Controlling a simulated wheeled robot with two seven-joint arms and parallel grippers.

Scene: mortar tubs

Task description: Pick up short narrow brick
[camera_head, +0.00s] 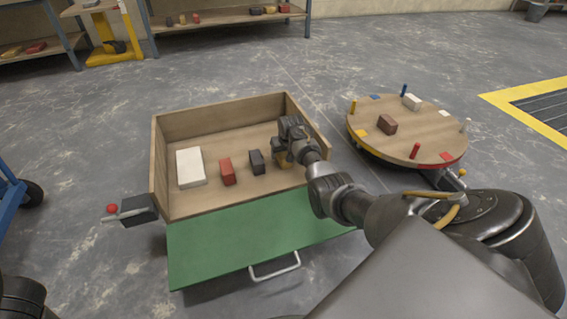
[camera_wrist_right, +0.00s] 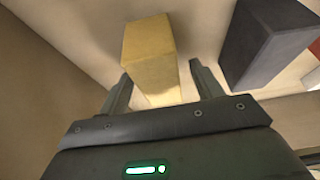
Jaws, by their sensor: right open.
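Several bricks lie in a wooden box (camera_head: 160,175): a white slab (camera_head: 190,168), a red brick (camera_head: 227,172), a dark grey brick (camera_head: 257,162) and a yellow brick (camera_head: 283,161). The yellow brick is mostly hidden by my right gripper (camera_head: 280,150). In the right wrist view, the yellow brick (camera_wrist_right: 150,50) stands between and just beyond the two open fingers (camera_wrist_right: 160,85). I cannot tell whether they touch it. The dark grey brick (camera_wrist_right: 268,40) is to its right. Which brick is the short narrow one is not clear. My left gripper is out of view.
The box has a green front flap (camera_head: 240,235) folded down, with a metal handle (camera_head: 274,267). A round turntable (camera_head: 430,125) with a brown brick (camera_head: 387,124), a white brick (camera_head: 411,102) and pegs stands at right. Shelves (camera_head: 225,17) line the back.

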